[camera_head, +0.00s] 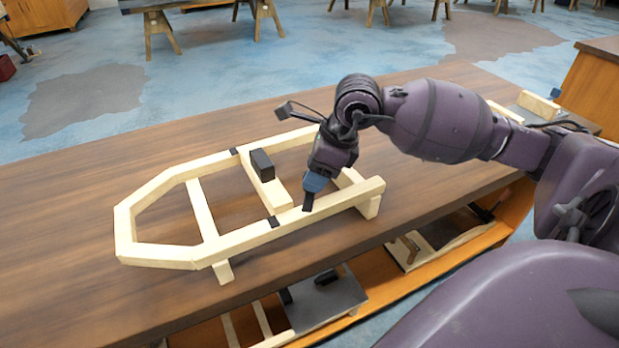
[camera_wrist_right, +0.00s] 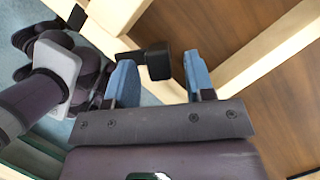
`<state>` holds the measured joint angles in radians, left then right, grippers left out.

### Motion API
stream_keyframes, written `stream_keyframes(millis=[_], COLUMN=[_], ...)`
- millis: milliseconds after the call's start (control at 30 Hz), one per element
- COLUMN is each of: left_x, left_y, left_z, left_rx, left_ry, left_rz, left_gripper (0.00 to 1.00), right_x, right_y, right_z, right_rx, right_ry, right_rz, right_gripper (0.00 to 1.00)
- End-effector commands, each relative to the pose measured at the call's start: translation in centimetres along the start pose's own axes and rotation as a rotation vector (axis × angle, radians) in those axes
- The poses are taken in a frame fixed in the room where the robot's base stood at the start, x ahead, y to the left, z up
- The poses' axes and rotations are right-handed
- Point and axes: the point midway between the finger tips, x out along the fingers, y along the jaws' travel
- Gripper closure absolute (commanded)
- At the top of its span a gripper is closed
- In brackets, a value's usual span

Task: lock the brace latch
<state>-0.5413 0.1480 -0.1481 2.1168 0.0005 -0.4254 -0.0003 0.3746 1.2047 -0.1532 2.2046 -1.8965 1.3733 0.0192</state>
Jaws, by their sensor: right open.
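The pale wooden bodyframe (camera_head: 158,187) lies on the brown workbench, with a pointed end at left. A dark latch piece (camera_head: 308,201) shows at its near rail, just under my right gripper (camera_head: 314,184). In the right wrist view, the black latch (camera_wrist_right: 158,60), a block with a short arm to the left, appears between the blue fingertips of the right gripper (camera_wrist_right: 158,68). The fingers are apart; I cannot tell whether either touches the latch. A second black block (camera_head: 262,165) stands on the cross brace (camera_head: 270,194). My left gripper is not in view.
The workbench (camera_head: 75,245) is clear left of the frame. Dark bands mark both long rails. A lower shelf (camera_head: 465,240) under the near edge holds wooden parts and a grey panel (camera_head: 325,300). More wooden pieces lie at the bench's far right.

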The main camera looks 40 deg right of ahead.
Motion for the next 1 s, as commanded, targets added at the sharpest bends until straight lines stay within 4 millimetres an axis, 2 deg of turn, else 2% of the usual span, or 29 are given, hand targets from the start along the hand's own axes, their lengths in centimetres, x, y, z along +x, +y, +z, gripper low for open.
stream_keyframes(millis=[33, 200, 533, 833, 1000], left_x=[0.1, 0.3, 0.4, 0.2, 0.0], left_y=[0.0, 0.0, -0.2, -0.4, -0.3], left_z=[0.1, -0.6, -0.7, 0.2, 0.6], left_rx=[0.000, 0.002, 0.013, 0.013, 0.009], left_ry=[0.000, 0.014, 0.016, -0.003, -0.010], left_rz=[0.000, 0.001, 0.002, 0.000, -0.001], left_gripper=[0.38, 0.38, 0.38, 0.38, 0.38], right_x=[0.7, 1.6, 1.7, 1.7, 1.7], right_y=[0.0, 0.0, 0.0, 0.0, 0.0], right_z=[0.0, 0.0, 0.0, 0.0, 0.1], right_rx=[0.001, 0.000, -0.001, 0.000, -0.007], right_ry=[0.001, 0.000, -0.001, -0.001, 0.000], right_rz=[0.003, 0.001, -0.001, 0.000, 0.002], right_gripper=[0.51, 0.51, 0.53, 0.99, 1.00])
